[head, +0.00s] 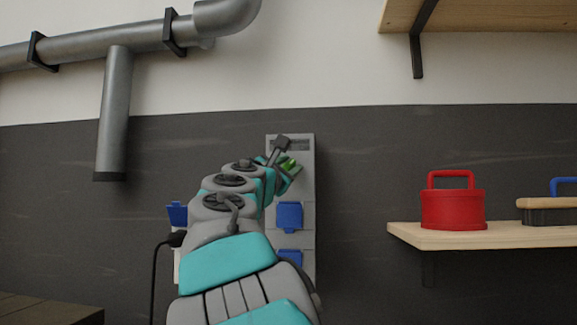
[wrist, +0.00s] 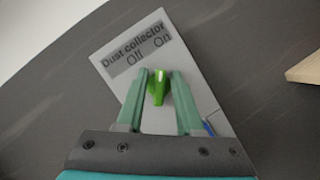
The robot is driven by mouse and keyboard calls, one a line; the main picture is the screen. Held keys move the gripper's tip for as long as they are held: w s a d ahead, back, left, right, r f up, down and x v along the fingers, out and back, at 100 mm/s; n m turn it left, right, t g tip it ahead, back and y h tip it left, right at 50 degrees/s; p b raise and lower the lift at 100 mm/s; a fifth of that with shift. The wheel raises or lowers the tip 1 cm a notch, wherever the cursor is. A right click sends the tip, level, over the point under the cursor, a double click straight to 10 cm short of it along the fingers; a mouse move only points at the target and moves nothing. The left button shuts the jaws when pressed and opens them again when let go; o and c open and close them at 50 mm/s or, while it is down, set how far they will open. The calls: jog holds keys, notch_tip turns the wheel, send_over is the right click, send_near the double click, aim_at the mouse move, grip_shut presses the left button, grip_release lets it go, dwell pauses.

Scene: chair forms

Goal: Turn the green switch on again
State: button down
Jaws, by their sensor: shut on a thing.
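The green switch (wrist: 158,90) is a small knob on a grey panel (wrist: 205,95) labelled "Dust collector", with "Off" and "On" printed above the knob. A pale mark at the knob's upper end points up in the wrist view, roughly at "On"; I cannot tell its exact setting. My gripper (wrist: 158,86) is shut on the knob, one green finger on each side. In the head view the grey panel (head: 304,185) is on the dark wall, and my gripper (head: 290,165) is at its upper part. My arm hides some of the panel and most of the switch there.
Blue covers (head: 289,216) are on the panel below the switch. A black cable (head: 154,275) hangs at the left. A wooden shelf (head: 410,236) with a red container (head: 453,208) and a brush (head: 550,211) is at the right. Grey pipes (head: 115,110) run at upper left.

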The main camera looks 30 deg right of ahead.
jog(key=m+g, duration=0.1)
jog(key=m, duration=0.1)
jog(key=m+g, duration=0.1)
jog(key=m, duration=0.2)
jog(key=m+g, duration=0.1)
jog(key=m, duration=0.1)
jog(key=shift+d+f+m, duration=0.1)
jog(key=shift+f+m, duration=0.15)
jog(key=shift+m, duration=0.15)
jog(key=shift+m+g+y, duration=0.5)
jog(key=shift+m+g, duration=0.1)
jog(key=shift+m, duration=1.4)
jog(key=c, duration=0.9)
grip_release()
jog(key=shift+o, duration=0.2)
jog(key=shift+s, duration=0.1)
jog(key=v, duration=0.7)
jog(key=shift+a+b, duration=0.35)
jog(key=shift+a, duration=0.05)
